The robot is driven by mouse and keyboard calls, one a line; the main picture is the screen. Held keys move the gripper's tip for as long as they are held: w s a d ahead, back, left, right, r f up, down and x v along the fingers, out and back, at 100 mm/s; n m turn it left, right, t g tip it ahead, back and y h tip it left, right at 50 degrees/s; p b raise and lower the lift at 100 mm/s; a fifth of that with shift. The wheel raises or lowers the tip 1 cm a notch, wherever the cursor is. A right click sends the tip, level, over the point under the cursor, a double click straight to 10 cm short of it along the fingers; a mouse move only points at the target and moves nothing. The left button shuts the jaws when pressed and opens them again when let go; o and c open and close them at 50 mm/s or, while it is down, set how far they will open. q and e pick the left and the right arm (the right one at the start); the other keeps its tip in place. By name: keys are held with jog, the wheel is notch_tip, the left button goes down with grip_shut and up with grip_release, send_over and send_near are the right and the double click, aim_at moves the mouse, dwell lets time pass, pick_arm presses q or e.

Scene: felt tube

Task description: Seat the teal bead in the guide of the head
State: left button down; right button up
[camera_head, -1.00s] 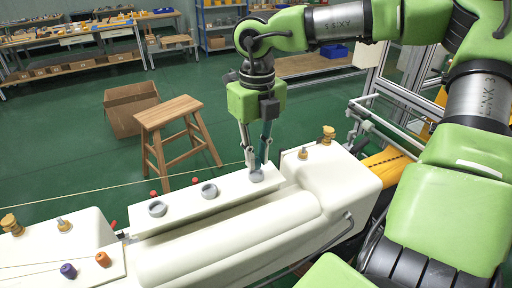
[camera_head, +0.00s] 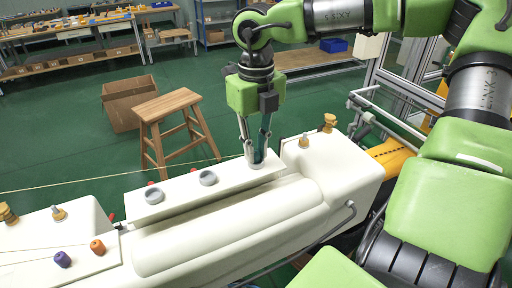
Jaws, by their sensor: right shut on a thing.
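The head is a white machine with a raised plate (camera_head: 180,203) that carries grey ring guides, the left one (camera_head: 154,195), the middle one (camera_head: 208,178) and the right one (camera_head: 257,165). My right gripper (camera_head: 256,154) points down at the right guide, its fingers close together and shut on a small teal piece, which I take to be the teal bead (camera_head: 259,154). The fingers hide most of the bead. It is at or just above the right guide; I cannot tell whether it is inside. My left gripper is not in view.
A purple bead (camera_head: 62,259) and an orange bead (camera_head: 97,247) stand on a white plate at the lower left. Brass knobs (camera_head: 330,122) rise from the white body. A thin cord runs across behind the plate. A wooden stool (camera_head: 168,105) stands on the green floor.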

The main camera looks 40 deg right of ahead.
aim_at(256, 153)
jog(key=shift+f+b, duration=0.2)
jog(key=shift+b, duration=0.2)
dwell(0.4)
jog(key=o, duration=0.8)
notch_tip(256, 153, up, 12)
dwell(0.4)
dwell(0.6)
